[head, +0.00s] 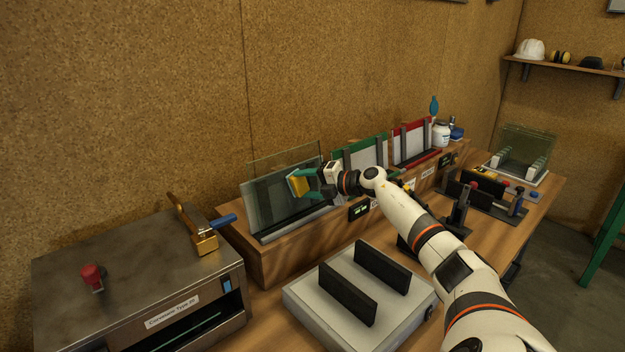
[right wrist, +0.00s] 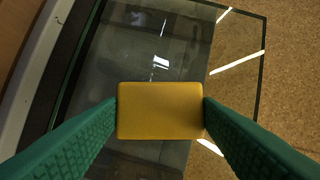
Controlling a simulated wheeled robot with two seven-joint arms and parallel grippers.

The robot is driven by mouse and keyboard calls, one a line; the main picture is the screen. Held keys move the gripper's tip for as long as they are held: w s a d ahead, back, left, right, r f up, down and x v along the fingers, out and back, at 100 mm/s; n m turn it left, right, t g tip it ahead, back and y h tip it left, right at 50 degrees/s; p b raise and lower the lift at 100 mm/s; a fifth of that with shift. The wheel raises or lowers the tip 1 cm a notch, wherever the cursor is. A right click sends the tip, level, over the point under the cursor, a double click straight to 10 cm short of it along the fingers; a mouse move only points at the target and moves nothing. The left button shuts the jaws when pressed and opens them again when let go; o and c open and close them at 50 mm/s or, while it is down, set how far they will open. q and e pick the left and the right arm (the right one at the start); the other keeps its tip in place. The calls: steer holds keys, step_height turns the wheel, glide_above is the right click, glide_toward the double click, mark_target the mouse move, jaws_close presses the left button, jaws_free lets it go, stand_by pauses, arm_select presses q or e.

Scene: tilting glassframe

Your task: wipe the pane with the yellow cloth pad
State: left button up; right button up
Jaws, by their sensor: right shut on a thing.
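The glass pane (head: 268,207) leans tilted in the wooden rack at the left, in the head view. It also fills much of the right wrist view (right wrist: 120,50), with bright reflections on it. My right gripper (head: 306,184) is shut on the yellow cloth pad (head: 296,186). The green fingers grip the pad (right wrist: 160,111) by two opposite sides in the right wrist view. The pad is in front of the upper right part of the pane, at or very near the glass; I cannot tell whether it touches. My left gripper is not in view.
Green-framed (head: 359,153) and red-framed (head: 412,141) panels stand right of the pane. A grey block with two black bars (head: 300,304) sits in front of the rack. A metal machine (head: 140,280) with a red knob and a brass-coloured tool (head: 203,240) stand at the left.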

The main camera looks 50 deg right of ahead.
steer(key=a+p, duration=0.2)
steer(key=shift+w+a+r, duration=0.15)
steer(key=shift+a, duration=0.2)
steer(key=shift+a+p, duration=0.45)
steer(key=shift+a, duration=0.05)
steer(key=a+p, duration=0.2)
steer(key=p, duration=0.1)
steer(key=shift+w+a, duration=0.2)
steer(key=shift+a, duration=0.05)
steer(key=shift+a+p, duration=0.4)
steer(key=shift+a, duration=0.2)
steer(key=shift+w+a, duration=0.1)
steer(key=shift+s+a+r+p, duration=0.15)
steer(key=shift+s+p, duration=0.5)
steer(key=shift+s, duration=0.35)
steer(key=shift+s+a+r+p, duration=0.1)
steer(key=shift+s+p, duration=0.55)
steer(key=shift+s, duration=0.3)
steer(key=shift+s+a+r+p, duration=0.15)
steer(key=shift+s+p, duration=0.5)
steer(key=shift+s, duration=0.35)
